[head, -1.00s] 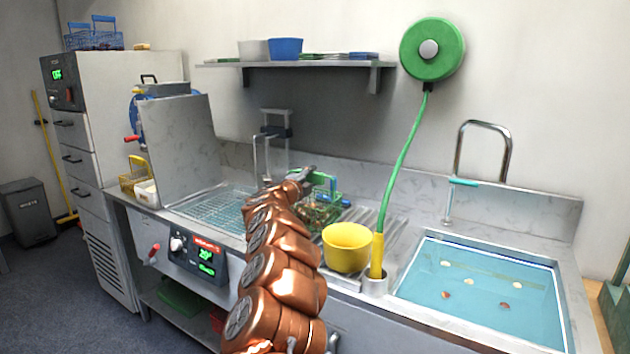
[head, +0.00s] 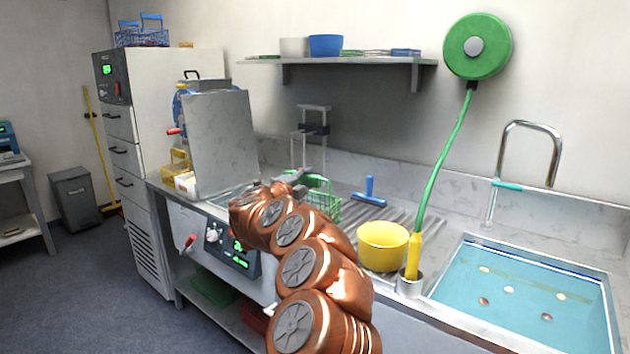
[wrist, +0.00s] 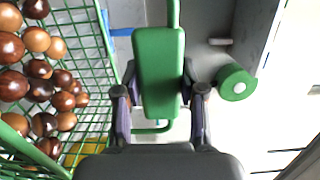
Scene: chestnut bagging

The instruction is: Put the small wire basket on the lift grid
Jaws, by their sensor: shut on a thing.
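The small wire basket (head: 322,190) is green and shows partly behind my arm, above the left end of the ribbed drainboard. In the wrist view the basket (wrist: 113,62) is filled with brown chestnuts (wrist: 40,70). My gripper (wrist: 159,92) is shut on the basket's green grip, with one finger on each side. In the head view my gripper (head: 292,182) is small and partly hidden by my copper arm. The lift grid (head: 232,194) lies in the bath at left, mostly hidden by my arm. The grey lift frame (head: 313,130) stands behind it.
A yellow bowl (head: 382,247) and a blue squeegee-like tool (head: 369,191) are on the drainboard. A water-filled sink (head: 520,285) is at right. A green hose (head: 445,160) hangs from its reel. A raised steel lid (head: 222,140) stands left of the bath.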

